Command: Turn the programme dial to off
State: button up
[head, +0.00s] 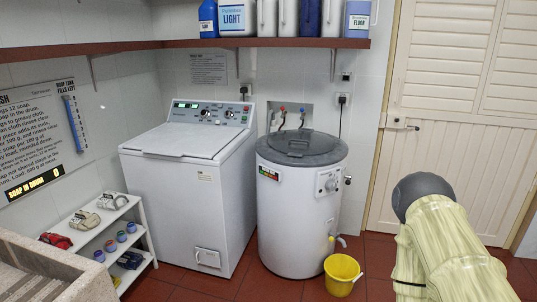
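A white top-loading washing machine (185,180) stands by the back wall. Its sloped control panel (210,112) carries green lit displays and small dials (228,114). To its right stands a round white tub (300,215) with a grey lid and a dial (330,184) on its front. The labels and dial positions are too small to read, so I cannot tell which dial is the programme dial or where it points. Part of my arm (445,235) shows at the lower right, well apart from both machines. My gripper is not in view.
A yellow bucket (341,276) stands on the red floor before the tub, below its tap. A low white shelf (112,235) with small items and a stone washboard (40,270) are at left. A shelf with bottles (190,43) hangs above. A shuttered door (455,140) is at right.

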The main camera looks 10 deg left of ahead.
aim_at(205, 113)
jog(key=u, duration=0.6)
jog(key=i, duration=1.8)
jog(key=u, duration=0.55)
jog(key=i, duration=0.35)
jog(key=u, duration=0.2)
